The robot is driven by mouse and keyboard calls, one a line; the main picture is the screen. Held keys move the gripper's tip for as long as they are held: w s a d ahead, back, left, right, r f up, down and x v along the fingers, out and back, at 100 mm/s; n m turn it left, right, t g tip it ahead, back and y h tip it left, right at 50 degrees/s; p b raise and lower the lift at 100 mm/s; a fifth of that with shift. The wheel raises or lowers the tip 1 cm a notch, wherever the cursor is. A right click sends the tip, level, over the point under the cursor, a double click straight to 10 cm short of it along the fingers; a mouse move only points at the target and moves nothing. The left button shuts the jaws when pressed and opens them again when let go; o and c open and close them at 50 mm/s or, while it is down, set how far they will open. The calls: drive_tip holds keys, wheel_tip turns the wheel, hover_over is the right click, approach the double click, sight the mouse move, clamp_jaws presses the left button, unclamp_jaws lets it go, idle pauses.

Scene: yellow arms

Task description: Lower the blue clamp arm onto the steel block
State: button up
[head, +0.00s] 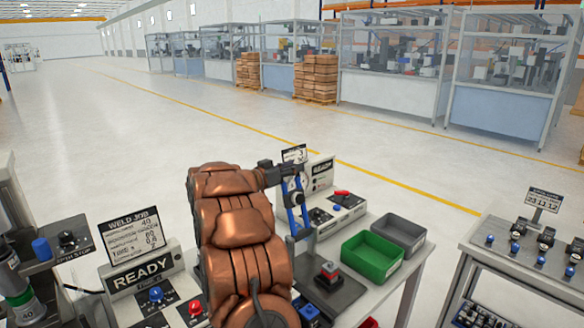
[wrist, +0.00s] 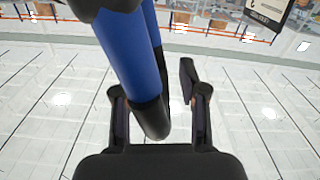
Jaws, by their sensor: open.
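The blue clamp arm (head: 291,212) stands raised, close to upright, at the near side of the bench in the head view. In the wrist view the blue arm (wrist: 128,62), with its black rounded end, comes down from the top and lies between my fingers. My gripper (head: 286,170) is at the upper part of the clamp; in the wrist view (wrist: 156,95) its fingers stand apart with gaps beside the bar.
A green bin (head: 372,258) and a grey bin (head: 400,234) stand right of the clamp. A control box with a red switch (head: 342,196) is behind it. A READY panel (head: 150,285) is at the left. Another bench (head: 530,255) is at the right, with open floor beyond.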

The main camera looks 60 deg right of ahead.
drive_tip(key=shift+c, duration=0.4)
clamp_jaws()
